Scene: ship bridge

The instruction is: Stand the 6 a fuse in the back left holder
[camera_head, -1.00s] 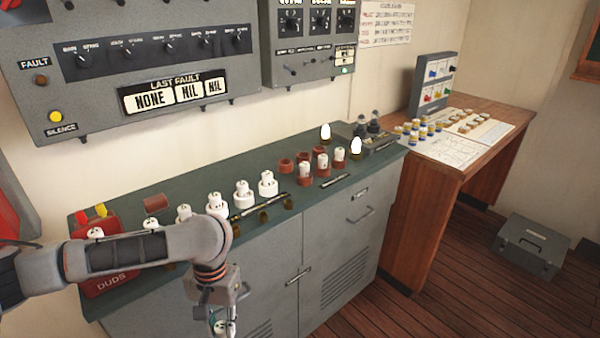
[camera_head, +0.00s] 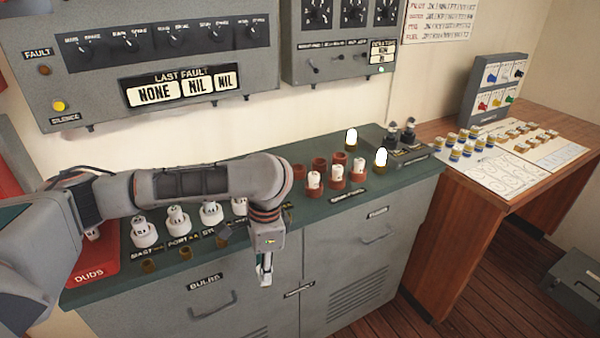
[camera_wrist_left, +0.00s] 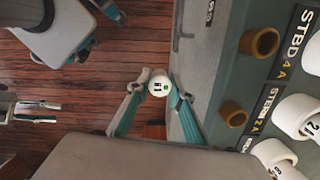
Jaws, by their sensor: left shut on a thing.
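My left gripper (camera_head: 264,274) is shut on a white round-topped fuse (camera_wrist_left: 159,84), in front of the cabinet and clear of it. The fuse's cap shows a small dark mark and a green dot; I cannot read the rating surely. In the head view the fuse is hardly distinguishable between the fingers. Red-brown holders stand in two rows on the counter, right of and behind the gripper. The back left holder (camera_head: 299,172) looks empty. The front holders carry white fuses (camera_head: 337,174).
White fuses in large white sockets (camera_head: 178,219) line the counter (camera_head: 250,166), with small brown cups (camera_head: 149,266) before them. Two lit bulbs (camera_head: 381,158) stand right of the holders. My left forearm crosses above the counter. A wooden table (camera_head: 520,195) stands at right.

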